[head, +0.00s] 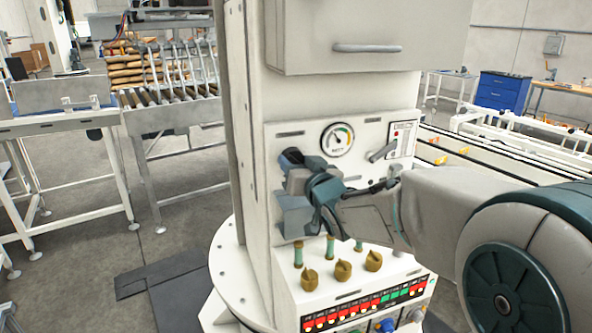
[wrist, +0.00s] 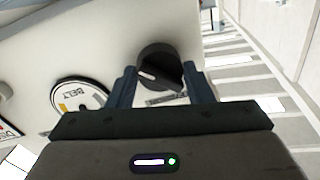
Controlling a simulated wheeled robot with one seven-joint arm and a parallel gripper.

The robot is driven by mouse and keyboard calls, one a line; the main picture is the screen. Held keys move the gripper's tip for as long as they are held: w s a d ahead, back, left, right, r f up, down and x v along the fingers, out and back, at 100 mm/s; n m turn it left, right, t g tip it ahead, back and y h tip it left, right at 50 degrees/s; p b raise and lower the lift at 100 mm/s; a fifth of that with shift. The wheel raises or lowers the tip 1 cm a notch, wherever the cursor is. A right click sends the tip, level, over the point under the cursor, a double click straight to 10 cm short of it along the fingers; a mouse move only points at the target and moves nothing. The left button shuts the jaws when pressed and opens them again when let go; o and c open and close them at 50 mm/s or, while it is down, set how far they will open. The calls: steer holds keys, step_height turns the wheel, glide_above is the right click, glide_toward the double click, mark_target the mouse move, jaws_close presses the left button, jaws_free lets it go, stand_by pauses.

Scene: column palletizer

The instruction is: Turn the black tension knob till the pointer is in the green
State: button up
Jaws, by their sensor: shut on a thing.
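The black tension knob (wrist: 160,62) sticks out of the pale panel in the wrist view, with a light mark on its face. It also shows in the head view (head: 291,156), partly covered by my gripper. My gripper (wrist: 162,84) has one finger on each side of the knob and is shut on it. In the head view my gripper (head: 294,172) reaches the panel from the right. The round gauge (head: 337,139) is right of the knob, with a coloured arc including green. Its dark needle seems to lean up and left, outside the green; the exact reading is too small to tell.
A grey lever (head: 383,151) and a small label plate (head: 402,139) are right of the gauge. Below stand several brass knobs (head: 343,270) and a red and green indicator row (head: 350,310). A cabinet (head: 365,40) overhangs the panel.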

steer(key=shift+f+m+b, duration=0.1)
steer(key=shift+m+b, duration=0.85)
steer(key=shift+m, duration=0.45)
steer(key=o, duration=1)
steer(key=shift+a, duration=0.1)
